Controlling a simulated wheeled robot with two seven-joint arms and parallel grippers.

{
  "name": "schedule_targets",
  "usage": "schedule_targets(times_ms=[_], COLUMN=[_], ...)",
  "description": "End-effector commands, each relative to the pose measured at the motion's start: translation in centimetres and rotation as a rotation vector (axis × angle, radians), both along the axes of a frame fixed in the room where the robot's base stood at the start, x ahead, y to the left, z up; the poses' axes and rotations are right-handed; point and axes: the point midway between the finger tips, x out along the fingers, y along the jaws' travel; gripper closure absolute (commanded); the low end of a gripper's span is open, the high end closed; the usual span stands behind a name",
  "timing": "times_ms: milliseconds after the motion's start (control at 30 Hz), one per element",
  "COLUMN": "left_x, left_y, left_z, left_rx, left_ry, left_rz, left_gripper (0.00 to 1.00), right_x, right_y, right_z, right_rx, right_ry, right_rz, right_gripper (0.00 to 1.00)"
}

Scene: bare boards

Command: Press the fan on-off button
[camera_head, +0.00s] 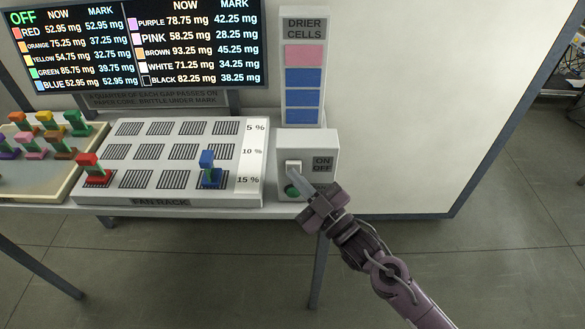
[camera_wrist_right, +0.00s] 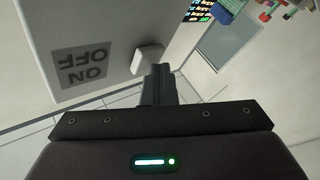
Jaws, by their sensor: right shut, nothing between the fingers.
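The fan's on-off button (camera_head: 293,166) is a pale block on the front of a grey box (camera_head: 325,148) labelled ON OFF. A green round part (camera_head: 291,190) sits just below the button. My right gripper (camera_head: 297,177) is shut and empty, its fingertips at the lower edge of the button in the head view. In the right wrist view the button (camera_wrist_right: 148,60) stands out from the box just beyond the fingertips (camera_wrist_right: 158,72). I cannot tell whether they touch. My left gripper is not in view.
The fan rack (camera_head: 185,150) stands left of the box, with a red piece (camera_head: 90,166) and a blue piece (camera_head: 208,168) on it. A tray (camera_head: 60,185) of coloured pieces is farther left. The screen (camera_head: 140,40) reads OFF. The drier cells panel (camera_head: 303,70) rises behind the box.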

Motion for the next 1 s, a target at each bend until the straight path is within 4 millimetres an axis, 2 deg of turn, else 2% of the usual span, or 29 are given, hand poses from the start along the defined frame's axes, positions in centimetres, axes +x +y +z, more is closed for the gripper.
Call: schedule_targets(times_ms=[267, 800, 1000], left_x=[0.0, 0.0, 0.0], left_y=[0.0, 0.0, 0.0], left_z=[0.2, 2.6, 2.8], left_rx=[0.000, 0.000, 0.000], left_ry=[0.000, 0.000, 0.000], left_rz=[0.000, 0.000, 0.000], left_gripper=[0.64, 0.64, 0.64], right_x=[-0.2, -5.4, -6.1], right_y=[-0.1, 0.0, 0.0], right_z=[0.0, 0.1, 0.0], right_rx=[-0.001, 0.000, 0.000], right_ry=[0.000, 0.002, 0.000], right_rz=[-0.002, 0.001, 0.000], right_gripper=[1.00, 1.00, 1.00])
